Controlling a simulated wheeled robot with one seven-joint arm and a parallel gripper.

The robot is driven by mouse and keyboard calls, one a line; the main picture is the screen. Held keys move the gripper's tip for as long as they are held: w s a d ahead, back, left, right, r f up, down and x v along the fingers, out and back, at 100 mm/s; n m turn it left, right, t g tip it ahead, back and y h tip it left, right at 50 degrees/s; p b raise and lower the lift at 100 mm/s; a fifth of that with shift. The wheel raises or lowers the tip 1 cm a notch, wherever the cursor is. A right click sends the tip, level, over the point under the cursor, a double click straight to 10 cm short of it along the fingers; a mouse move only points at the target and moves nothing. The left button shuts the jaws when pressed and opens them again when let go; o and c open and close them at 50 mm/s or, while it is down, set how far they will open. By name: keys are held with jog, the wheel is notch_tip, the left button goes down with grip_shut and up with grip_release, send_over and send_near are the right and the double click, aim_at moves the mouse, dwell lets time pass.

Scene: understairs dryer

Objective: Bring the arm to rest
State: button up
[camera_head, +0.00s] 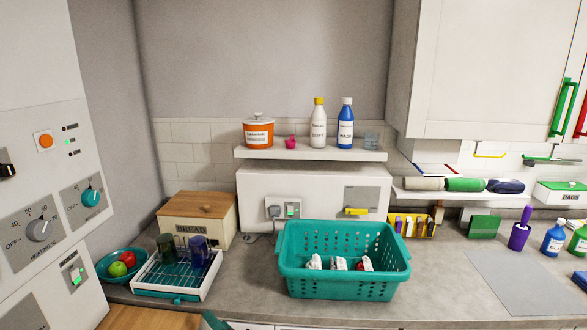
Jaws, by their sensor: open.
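My gripper and arm do not show in the head view. A teal perforated basket (340,284) stands on the grey worktop (440,272), with several white and red items inside. No object of the task other than my arm is named.
A dish rack (177,274) with two cups, a fruit bowl (107,272) and a bread box (207,209) are at left. A shelf (310,154) holds bottles and an orange pot. A grey mat (515,280) lies bare at right. A boiler panel (45,215) juts in at left.

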jog(key=s+d+f+m+t+h, duration=0.15)
jog(key=s+d+f+h, duration=0.35)
jog(key=s+d+f, duration=0.55)
jog(key=s+d+f+h, duration=0.2)
jog(key=s+d+f, duration=0.1)
jog(key=s, duration=0.4)
jog(key=s+d+f+h, duration=0.1)
jog(key=s+d+f, duration=0.1)
jog(key=s+f, duration=0.35)
jog(key=s+d+r+n+t+h, duration=0.1)
jog(key=s+r, duration=0.5)
jog(key=s, duration=0.6)
jog(key=s+d+r+n+t+h, duration=0.1)
jog(key=s+d+r+n, duration=0.3)
jog(key=s, duration=0.9)
notch_tip(320, 180, up, 2)
jog(key=shift+r+h, duration=0.1)
jog(key=shift+h, duration=0.6)
jog(key=shift+s, duration=0.1)
